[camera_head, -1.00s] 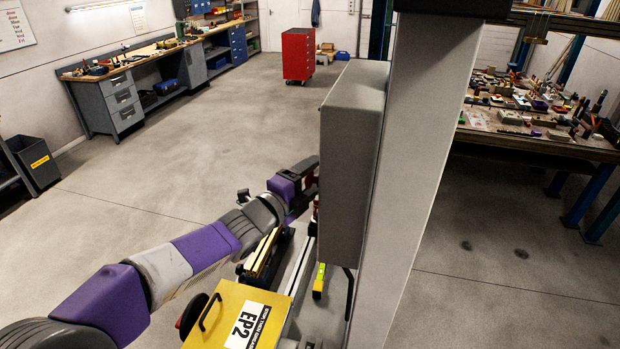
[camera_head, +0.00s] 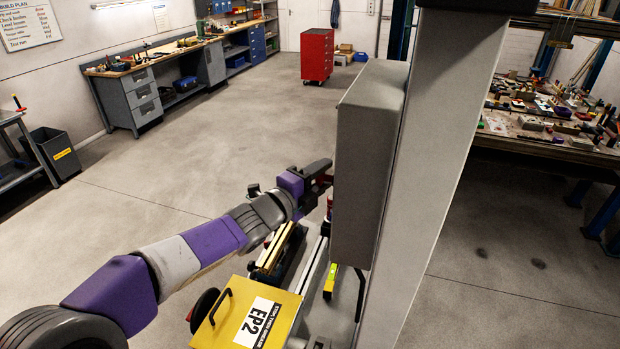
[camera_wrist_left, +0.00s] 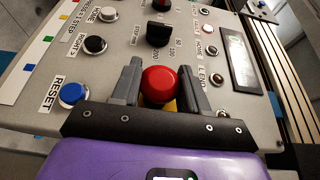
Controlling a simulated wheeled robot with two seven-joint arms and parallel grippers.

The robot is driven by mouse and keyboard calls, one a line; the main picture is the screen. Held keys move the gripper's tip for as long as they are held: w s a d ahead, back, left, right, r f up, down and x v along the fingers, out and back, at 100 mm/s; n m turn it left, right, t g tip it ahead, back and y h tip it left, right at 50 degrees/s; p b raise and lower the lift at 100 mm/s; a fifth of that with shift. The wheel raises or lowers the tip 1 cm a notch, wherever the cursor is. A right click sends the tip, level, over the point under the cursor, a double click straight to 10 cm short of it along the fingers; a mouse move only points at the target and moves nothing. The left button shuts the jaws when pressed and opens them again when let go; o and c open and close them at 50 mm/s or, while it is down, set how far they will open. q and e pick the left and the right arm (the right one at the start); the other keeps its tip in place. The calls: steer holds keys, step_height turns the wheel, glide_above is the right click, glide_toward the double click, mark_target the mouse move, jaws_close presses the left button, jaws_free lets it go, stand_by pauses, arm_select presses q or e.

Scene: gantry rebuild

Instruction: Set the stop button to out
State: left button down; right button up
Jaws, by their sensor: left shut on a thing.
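The stop button (camera_wrist_left: 161,84) is a round red mushroom head on a light grey control panel (camera_wrist_left: 120,60) in the left wrist view. A bit of yellow shows beneath it. My left gripper (camera_wrist_left: 161,70) is shut on the red head, with one dark finger on each side. In the head view my left gripper (camera_head: 322,172) reaches the left side of a tall grey box (camera_head: 367,160). The button and panel face are hidden from that view. I cannot tell from these frames whether the button is in or out. My right gripper is in neither view.
A blue reset button (camera_wrist_left: 73,94), a black button (camera_wrist_left: 95,44) and a black rotary knob (camera_wrist_left: 157,34) sit near the stop button. A grey column (camera_head: 440,170) stands right of the box.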

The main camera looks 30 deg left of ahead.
arm_select(q)
steer(key=shift+a, duration=0.2)
steer(key=c, duration=0.6)
jaws_free()
steer(key=shift+a, duration=0.1)
steer(key=shift+s, duration=0.1)
steer(key=v, duration=0.7)
steer(key=shift+s, duration=0.25)
